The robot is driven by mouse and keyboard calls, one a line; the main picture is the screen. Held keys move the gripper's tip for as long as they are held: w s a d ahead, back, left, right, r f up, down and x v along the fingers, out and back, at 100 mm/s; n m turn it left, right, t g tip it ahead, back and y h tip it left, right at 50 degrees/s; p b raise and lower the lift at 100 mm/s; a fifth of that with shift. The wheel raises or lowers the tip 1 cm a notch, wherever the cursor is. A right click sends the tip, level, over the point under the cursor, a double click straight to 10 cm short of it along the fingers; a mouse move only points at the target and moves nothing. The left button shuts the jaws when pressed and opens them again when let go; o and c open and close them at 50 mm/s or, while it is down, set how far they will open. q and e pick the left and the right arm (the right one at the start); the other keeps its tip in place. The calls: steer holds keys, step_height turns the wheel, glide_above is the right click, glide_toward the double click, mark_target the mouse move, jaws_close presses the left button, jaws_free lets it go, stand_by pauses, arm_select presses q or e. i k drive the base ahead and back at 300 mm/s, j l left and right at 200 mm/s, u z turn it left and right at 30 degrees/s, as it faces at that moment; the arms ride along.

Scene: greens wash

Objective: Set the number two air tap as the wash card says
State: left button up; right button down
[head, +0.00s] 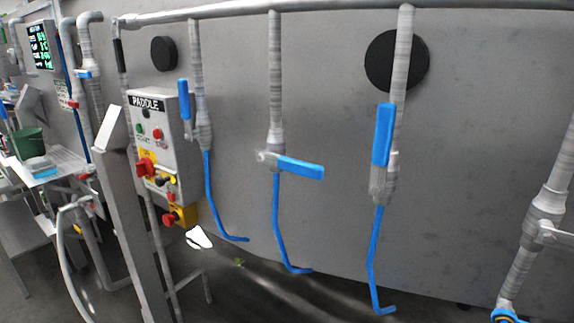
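Three air taps with blue lever handles hang on grey drop pipes along the tank wall. The left tap's handle (184,100) stands upright along its pipe. The middle tap's handle (301,167) points right, across its pipe and tilted slightly down. The right tap's handle (384,135) stands upright along its pipe. A blue hose runs down from each tap. I see no readable number on any tap. Neither of my grippers is in view.
A control box (157,130) labelled PADDLE, with buttons and a red knob, stands left of the taps. A screen (40,45) with green text, and a green bucket (28,143), are far left. Another grey pipe (545,200) comes down at right. Space before the taps looks clear.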

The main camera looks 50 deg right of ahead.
mark_target(304, 169)
steer(key=z, duration=1.4)
